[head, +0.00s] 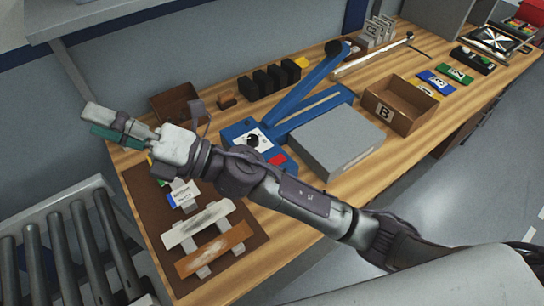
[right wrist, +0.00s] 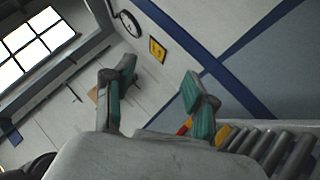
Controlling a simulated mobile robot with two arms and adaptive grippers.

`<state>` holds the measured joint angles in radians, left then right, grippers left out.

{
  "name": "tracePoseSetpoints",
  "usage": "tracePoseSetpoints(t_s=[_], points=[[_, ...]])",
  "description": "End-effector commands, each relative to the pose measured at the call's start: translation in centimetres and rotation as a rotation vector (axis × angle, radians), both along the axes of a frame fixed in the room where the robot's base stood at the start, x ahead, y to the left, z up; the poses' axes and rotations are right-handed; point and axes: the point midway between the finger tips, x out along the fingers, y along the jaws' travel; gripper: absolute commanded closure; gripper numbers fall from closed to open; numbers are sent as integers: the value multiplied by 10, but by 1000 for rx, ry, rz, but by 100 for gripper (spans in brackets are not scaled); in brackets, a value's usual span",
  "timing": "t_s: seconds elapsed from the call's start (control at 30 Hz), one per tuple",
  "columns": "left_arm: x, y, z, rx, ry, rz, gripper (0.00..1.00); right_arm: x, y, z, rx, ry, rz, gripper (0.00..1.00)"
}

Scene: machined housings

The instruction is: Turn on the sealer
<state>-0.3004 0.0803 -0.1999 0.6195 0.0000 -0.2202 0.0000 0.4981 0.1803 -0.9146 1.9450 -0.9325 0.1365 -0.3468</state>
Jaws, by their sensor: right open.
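The sealer is a blue device (head: 318,118) on the wooden bench, with a long blue arm raised at an angle. Its base has a white dial plate with a black knob (head: 253,141) and a red switch (head: 278,160). I cannot tell the switch's position. My right arm passes in front of the sealer's lower edge. My right gripper (head: 100,122) is left of the sealer, above the bench's left end and apart from it. In the right wrist view its teal-padded fingers (right wrist: 156,92) are spread with nothing between them. My left gripper is not in view.
A grey box (head: 338,140) stands right of the sealer, and a brown box marked B (head: 403,105) beyond it. Black blocks (head: 270,80) line the back. A brown mat (head: 150,200) with metal parts lies at left front, beside a roller conveyor (head: 70,245).

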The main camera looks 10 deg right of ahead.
Motion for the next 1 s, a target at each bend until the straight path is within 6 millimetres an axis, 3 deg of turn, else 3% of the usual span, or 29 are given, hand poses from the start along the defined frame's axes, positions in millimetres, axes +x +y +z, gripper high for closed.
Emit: tracePoseSetpoints(t_s=[0.03,0.1,0.17,0.2,0.27,0.3,0.37,0.43,0.5,0.6,0.7,0.83,1.0], points=[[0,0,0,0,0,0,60,-26,25,-6,-121,-197,99,44],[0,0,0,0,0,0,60,-61,49,-32,-295,-453,243,44],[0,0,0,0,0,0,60,-81,57,-68,-460,-662,368,44],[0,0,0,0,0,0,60,-87,56,-95,-578,-794,451,44],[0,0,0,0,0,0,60,-86,43,-138,-769,-975,579,44],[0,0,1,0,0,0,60,-77,27,-166,-906,-1085,665,44],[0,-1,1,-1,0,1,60,-52,-7,-200,-1126,-1225,795,44],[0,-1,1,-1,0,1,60,-13,-57,-225,-1395,-1340,943,44],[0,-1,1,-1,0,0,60,26,-106,-231,-1637,-1394,1069,44],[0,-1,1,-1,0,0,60,68,-163,-219,-1910,-1398,1197,44],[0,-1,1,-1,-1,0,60,93,-200,-202,-2086,-1366,1279,44],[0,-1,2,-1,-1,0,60,106,-222,-192,-2186,-1333,1323,44],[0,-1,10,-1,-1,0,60,109,-230,-203,-2193,-1326,1330,44]])
